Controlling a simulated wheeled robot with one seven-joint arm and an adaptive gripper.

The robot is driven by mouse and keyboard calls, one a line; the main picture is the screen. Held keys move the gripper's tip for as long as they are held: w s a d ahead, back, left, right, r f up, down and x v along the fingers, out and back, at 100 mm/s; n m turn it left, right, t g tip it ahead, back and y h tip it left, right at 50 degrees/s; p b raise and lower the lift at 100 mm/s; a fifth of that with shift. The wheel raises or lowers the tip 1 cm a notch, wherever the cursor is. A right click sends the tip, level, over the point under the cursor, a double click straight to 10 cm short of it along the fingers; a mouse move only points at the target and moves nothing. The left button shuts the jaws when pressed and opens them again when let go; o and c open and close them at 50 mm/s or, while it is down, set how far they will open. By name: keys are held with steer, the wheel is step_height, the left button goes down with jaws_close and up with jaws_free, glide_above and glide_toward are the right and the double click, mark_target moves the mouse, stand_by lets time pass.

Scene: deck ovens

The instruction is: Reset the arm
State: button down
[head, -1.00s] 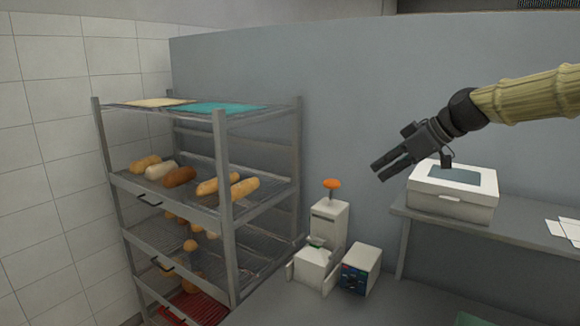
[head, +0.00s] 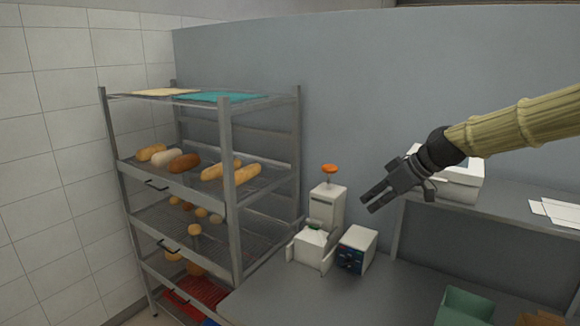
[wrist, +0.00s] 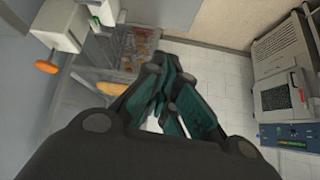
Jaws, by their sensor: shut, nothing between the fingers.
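My gripper (head: 372,202) hangs in the air at the right of the head view, pointing down and to the left. It is shut and empty. It is in front of the grey wall, left of the white box on the shelf, and up and right of the small white machines on the counter. In the wrist view, the dark fingers (wrist: 165,105) come together in the middle with nothing between them.
A metal rack (head: 228,190) with bread loaves stands at the left. A white machine with an orange knob (head: 329,169) and a white control box (head: 357,250) stand on the counter (head: 300,298). A white box (head: 470,180) sits on the right shelf. An oven (wrist: 285,92) shows in the wrist view.

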steer(key=s+a+f+m+g+h, duration=0.15)
steer(key=s+f, duration=0.35)
steer(key=f, duration=0.8)
steer(key=s+f+m+h, duration=0.1)
steer(key=s+f+m, duration=0.3)
steer(key=f, duration=0.9)
steer(key=s+a+f+m+g+h, duration=0.1)
steer(key=s+f, duration=0.5)
steer(key=f, duration=0.7)
steer(key=s+d+f+m+g+h, duration=0.1)
steer(key=s+f, duration=0.5)
steer(key=s, duration=0.5)
steer(key=s+d+f+m+h, duration=0.15)
steer(key=s+f, duration=0.35)
steer(key=s, duration=0.6)
steer(key=s+d+f+m+g+h, duration=0.1)
steer(key=s+d+f, duration=0.1)
steer(key=s+f, duration=0.65)
step_height(320, 180, down, 11)
steer(key=s+b, duration=0.2)
steer(key=b, duration=1.1)
steer(key=shift+s+a, duration=0.15)
steer(key=shift+s, duration=0.15)
steer(key=shift+r, duration=0.1)
